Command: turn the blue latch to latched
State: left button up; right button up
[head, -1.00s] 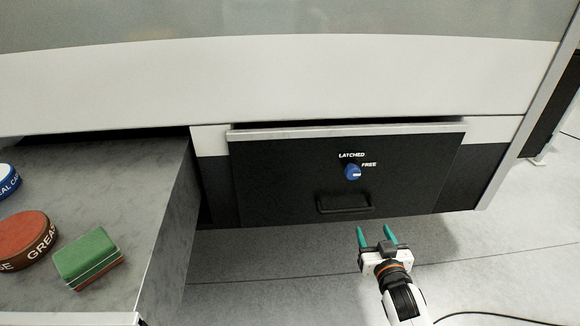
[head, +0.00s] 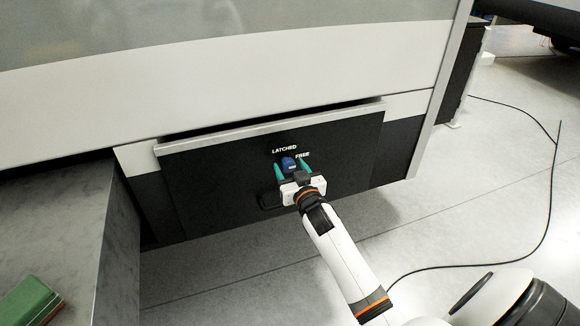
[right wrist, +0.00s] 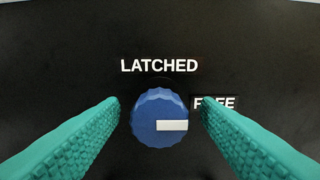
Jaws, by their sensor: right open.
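The blue latch (head: 289,163) is a round ribbed knob on a black drawer front (head: 220,190). It also shows in the right wrist view (right wrist: 154,112), where its white mark points right, toward the word FREE. The word LATCHED stands above the knob. My right gripper (head: 293,170) is open, with one teal finger on each side of the knob. In the right wrist view the fingers (right wrist: 162,118) flank the knob with gaps on both sides, and the right finger partly covers FREE. My left gripper is not in view.
A grey worktop (head: 60,215) with a green block (head: 28,302) stands at the left. A black cable (head: 545,215) lies on the open floor at the right.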

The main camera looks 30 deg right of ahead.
jog(key=shift+w, duration=0.25)
jog(key=c, duration=1)
